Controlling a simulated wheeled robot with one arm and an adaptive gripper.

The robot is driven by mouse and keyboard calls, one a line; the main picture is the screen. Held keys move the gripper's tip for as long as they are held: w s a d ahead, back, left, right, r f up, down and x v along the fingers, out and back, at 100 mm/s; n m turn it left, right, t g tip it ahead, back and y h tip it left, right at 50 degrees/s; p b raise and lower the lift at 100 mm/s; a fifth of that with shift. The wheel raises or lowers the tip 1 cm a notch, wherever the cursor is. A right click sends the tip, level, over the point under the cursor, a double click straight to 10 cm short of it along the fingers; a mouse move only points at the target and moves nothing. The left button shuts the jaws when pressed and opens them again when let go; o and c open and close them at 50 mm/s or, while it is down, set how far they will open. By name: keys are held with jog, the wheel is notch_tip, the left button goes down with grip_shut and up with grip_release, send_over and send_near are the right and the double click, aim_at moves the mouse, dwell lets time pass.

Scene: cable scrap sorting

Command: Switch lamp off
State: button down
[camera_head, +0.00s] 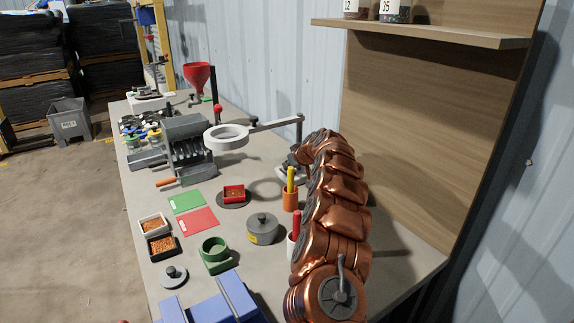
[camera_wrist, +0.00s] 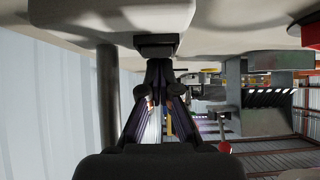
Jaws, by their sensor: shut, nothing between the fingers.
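The lamp is a white ring head (camera_head: 228,146) on a grey jointed arm (camera_head: 275,123), held over the table at the middle. I cannot tell whether it is lit. Its base (camera_head: 290,174) is partly hidden by my copper-coloured arm. The wrist view is upside down; a grey post (camera_wrist: 107,95) and a pale grey base (camera_wrist: 130,14) show there, with a dark block (camera_wrist: 157,46) on the base, possibly the switch. My gripper (camera_wrist: 158,68) is shut and empty, its fingertips at or very close to that block. Contact is unclear.
A grey machine (camera_head: 187,145) with a red-knobbed lever stands left of the lamp. Nearer are an orange cup (camera_head: 290,199), a grey lidded pot (camera_head: 262,229), a green container (camera_head: 215,255) and small trays of granules (camera_head: 160,246). A wooden panel (camera_head: 430,130) rises at the right.

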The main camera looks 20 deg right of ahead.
jog(key=shift+w+f, duration=0.1)
jog(key=shift+w+a+r+b, duration=0.2)
jog(key=shift+w+b, duration=0.1)
jog(key=shift+w, duration=0.35)
jog(key=shift+r, duration=0.15)
jog(key=r, duration=0.4)
jog(key=shift+w+d+r+p, duration=0.1)
jog(key=shift+w+r+p, duration=0.05)
jog(key=shift+w+p, duration=0.2)
jog(key=shift+b+v, duration=0.4)
jog(key=shift+v, duration=0.35)
jog(key=s+r+b, duration=0.1)
jog(key=s+r, duration=0.3)
jog(key=r, duration=0.2)
jog(key=shift+s+d+r+b, duration=0.25)
jog(key=shift+s+d+b, duration=0.05)
jog(key=shift+s+d, duration=0.05)
jog(key=shift+a, duration=0.1)
